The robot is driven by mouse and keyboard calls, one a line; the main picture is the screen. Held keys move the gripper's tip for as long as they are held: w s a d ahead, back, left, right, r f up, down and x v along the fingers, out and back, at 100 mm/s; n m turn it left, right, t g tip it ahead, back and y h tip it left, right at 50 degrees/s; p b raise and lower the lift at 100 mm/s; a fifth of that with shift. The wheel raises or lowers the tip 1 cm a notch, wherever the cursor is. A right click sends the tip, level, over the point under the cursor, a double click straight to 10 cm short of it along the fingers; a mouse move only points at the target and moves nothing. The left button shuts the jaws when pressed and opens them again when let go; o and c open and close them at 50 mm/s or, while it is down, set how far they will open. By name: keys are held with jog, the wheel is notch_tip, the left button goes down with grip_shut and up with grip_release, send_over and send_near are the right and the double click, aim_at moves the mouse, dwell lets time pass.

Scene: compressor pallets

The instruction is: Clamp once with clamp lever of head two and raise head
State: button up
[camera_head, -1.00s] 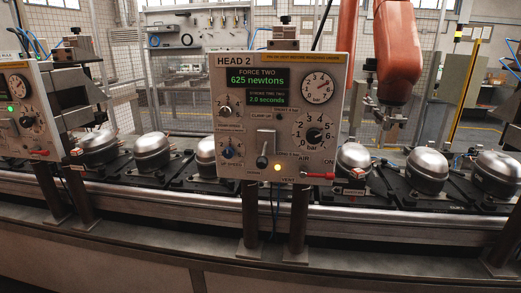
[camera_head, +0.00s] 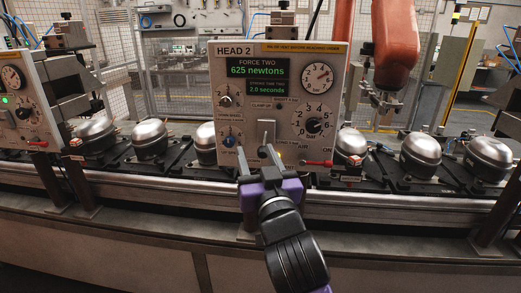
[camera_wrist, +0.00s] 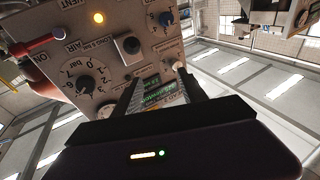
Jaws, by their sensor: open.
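The Head 2 panel (camera_head: 290,85) stands upright on its posts in the middle of the head view. Its green display shows Force Two, 625 newtons. In the wrist view the panel appears upside down.
A red-handled air valve (camera_head: 318,163) projects from the panel's lower right. Several steel compressors (camera_head: 420,155) stand on pallets along the conveyor behind. Another head panel (camera_head: 20,100) is at the left. An orange robot arm (camera_head: 396,45) hangs behind at the right.

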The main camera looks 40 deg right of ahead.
aim_at(264, 155)
jog(key=d+f+m+g, duration=0.1)
jog(key=d+f+g, duration=0.1)
jog(key=d+f+m+g, duration=0.1)
jog(key=f, duration=0.1)
jog(key=shift+s+m+h, duration=0.3)
jog(key=p+x, duration=0.1)
jog(key=x, duration=0.6)
jog(key=shift+w, duration=0.25)
grip_shut()
dwell(0.9)
